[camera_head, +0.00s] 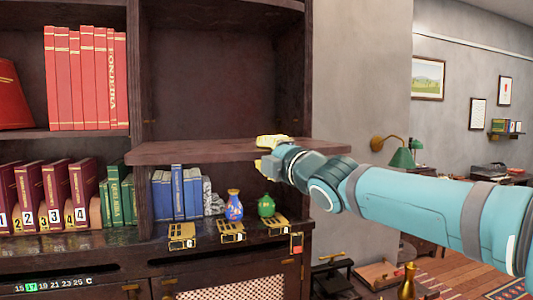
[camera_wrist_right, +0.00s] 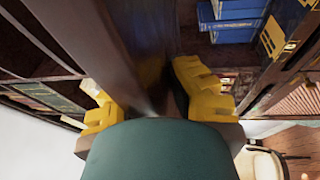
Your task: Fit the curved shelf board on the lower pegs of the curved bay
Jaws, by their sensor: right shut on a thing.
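The curved shelf board (camera_head: 205,151), dark brown wood, lies roughly level across the open bay (camera_head: 220,70). Its left end overlaps the front of the left upright and its right end reaches past the right side. My right gripper (camera_head: 268,152) is shut on the board's front edge, right of its middle, with yellow fingers above and below. In the right wrist view, the board (camera_wrist_right: 110,45) runs between the two yellow fingers of the gripper (camera_wrist_right: 150,98). The lower pegs do not show, and I cannot tell if the board touches them. My left gripper is not in view.
Under the board stand blue books (camera_head: 178,195), a blue vase (camera_head: 234,205) and a green pot (camera_head: 266,206). Brass latches (camera_head: 181,236) line the ledge. The bay above the board is empty.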

